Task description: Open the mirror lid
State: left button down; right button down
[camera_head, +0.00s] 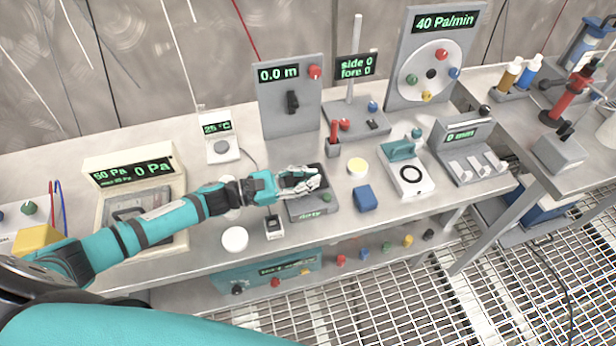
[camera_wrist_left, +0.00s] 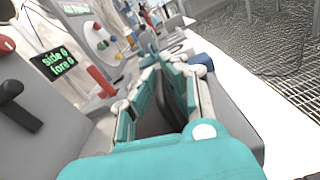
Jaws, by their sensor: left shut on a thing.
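A low grey box (camera_head: 298,210) with a green readout that looks like "dirty" sits on the bench in the head view. A dark plate (camera_head: 318,170), seemingly its lid, shows behind my fingers; the gripper hides much of it, so I cannot tell how far it is raised. My left gripper (camera_head: 312,180) is over this box, reaching in from the left. In the left wrist view its teal and grey fingers (camera_wrist_left: 172,85) are shut on a dark flat piece (camera_wrist_left: 180,97), likely the lid. My right gripper is not in view.
A small grey device (camera_head: 273,227) and a white disc (camera_head: 235,239) are in front-left. Bare bench lies at the front edge.

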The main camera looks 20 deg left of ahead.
pick_arm(q)
jog(key=r+n, duration=0.1)
jog(key=w+a+n, duration=0.1)
jog(key=n, duration=0.1)
jog(key=w+r+n+b, duration=0.1)
jog(key=n, duration=0.1)
jog(key=shift+a+r, duration=0.15)
jog(key=shift+r, duration=0.15)
jog(key=n, duration=0.1)
jog(key=w+a+r+n, duration=0.1)
jog(key=shift+w+n, duration=0.25)
jog(key=shift+n, duration=0.15)
jog(key=n, duration=0.1)
jog(key=w+a+n+b, duration=0.1)
jog(key=shift+w+r+n, duration=0.2)
jog(key=shift+w+n, duration=0.05)
jog(key=shift+n, duration=0.15)
jog(key=w+a+f+n+b, duration=0.1)
jog(key=w+a+n+b, duration=0.2)
jog(key=n, duration=0.6)
jog(key=shift+w+a+f, duration=0.15)
jog(key=shift+w+a, duration=0.05)
jog(key=shift+w, duration=0.8)
